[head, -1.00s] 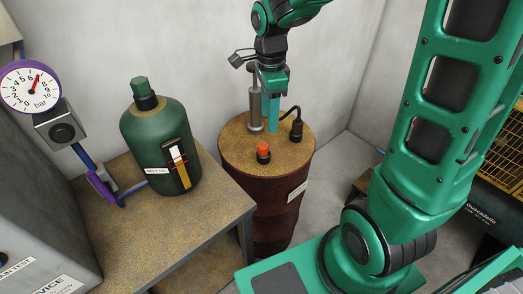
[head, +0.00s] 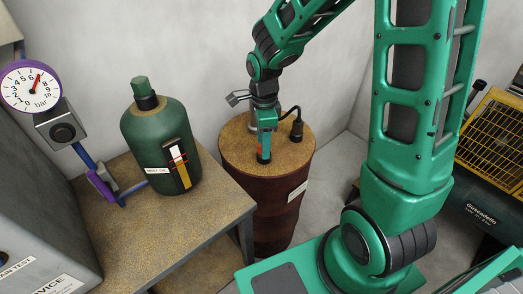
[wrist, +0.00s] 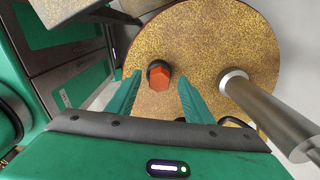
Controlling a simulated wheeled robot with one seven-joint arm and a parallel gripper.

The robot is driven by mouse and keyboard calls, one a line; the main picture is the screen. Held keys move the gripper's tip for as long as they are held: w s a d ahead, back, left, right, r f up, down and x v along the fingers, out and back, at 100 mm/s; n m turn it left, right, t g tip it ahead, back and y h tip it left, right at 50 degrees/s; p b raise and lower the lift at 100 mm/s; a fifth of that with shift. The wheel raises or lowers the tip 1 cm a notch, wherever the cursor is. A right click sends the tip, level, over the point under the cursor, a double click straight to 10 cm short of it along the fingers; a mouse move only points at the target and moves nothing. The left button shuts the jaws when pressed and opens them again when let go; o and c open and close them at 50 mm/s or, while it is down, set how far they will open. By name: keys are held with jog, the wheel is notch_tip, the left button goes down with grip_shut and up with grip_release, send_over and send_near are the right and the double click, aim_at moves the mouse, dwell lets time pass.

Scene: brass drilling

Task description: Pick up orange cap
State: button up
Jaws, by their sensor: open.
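The orange cap (wrist: 159,86) is a small hexagonal piece with a black collar, standing on the speckled top of the brown drum (wrist: 210,45). In the wrist view it lies between the two green fingers of my gripper (wrist: 158,80), with a gap on each side. The fingers are apart and hold nothing. In the head view my gripper (head: 265,150) points down over the drum top, and its fingers hide most of the orange cap (head: 261,156). I cannot tell exactly how far the fingertips are above the drum top.
A grey metal cylinder (wrist: 262,103) stands on the drum close to my right finger in the wrist view. A black plug with a cable (head: 297,129) stands right of my gripper. A green bottle (head: 160,130) stands on the table at left.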

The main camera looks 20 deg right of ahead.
jog(key=shift+f, duration=0.5)
jog(key=c, duration=1.1)
jog(key=shift+c, duration=0.2)
jog(key=shift+r, duration=0.15)
